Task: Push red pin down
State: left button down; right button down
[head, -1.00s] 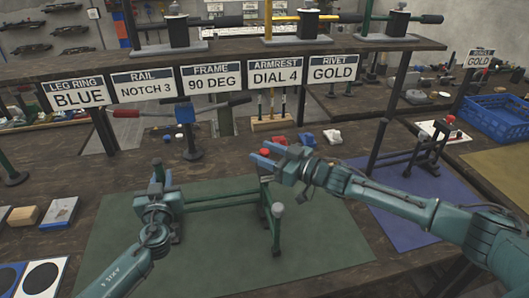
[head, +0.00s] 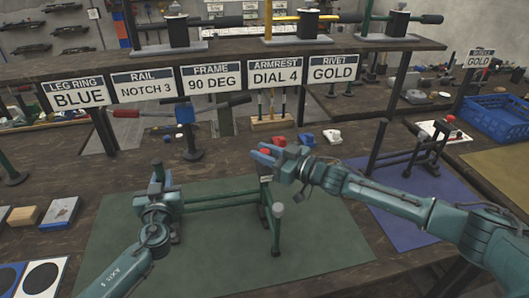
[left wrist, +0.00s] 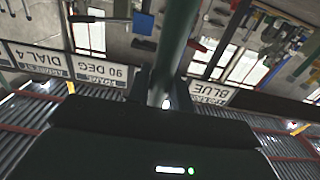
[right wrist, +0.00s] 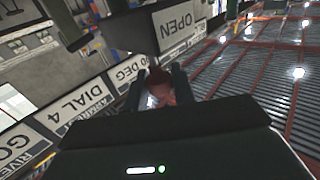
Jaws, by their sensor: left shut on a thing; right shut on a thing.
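The green frame (head: 228,197) stands on the dark green mat (head: 320,255), with a left post, a crossbar and a grey-knobbed right leg. The red pin (head: 265,152) is at the top of its right side. My left gripper (head: 158,178) is shut on the frame's left post, which runs between its fingers in the left wrist view (left wrist: 167,60). My right gripper (head: 265,157) is shut on the red pin, which shows dark red between its fingers in the right wrist view (right wrist: 160,88). The fingers partly hide the pin, so its depth cannot be told.
A red block (head: 279,141) and a blue block (head: 306,139) lie behind my right gripper. A similar frame (head: 432,148) stands on the blue mat (head: 395,230) at the right. Labelled signs (head: 211,80) hang from the shelf above. The front of the green mat is clear.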

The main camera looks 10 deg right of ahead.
pick_arm(q)
jog(key=shift+r, duration=0.1)
pick_arm(e)
jog(key=shift+d+f, duration=0.1)
jog(key=shift+f, duration=1)
jog(key=c, duration=1.2)
grip_release()
jog(key=shift+o, duration=0.2)
jog(key=v, duration=1.2)
jog(key=shift+r, duration=0.1)
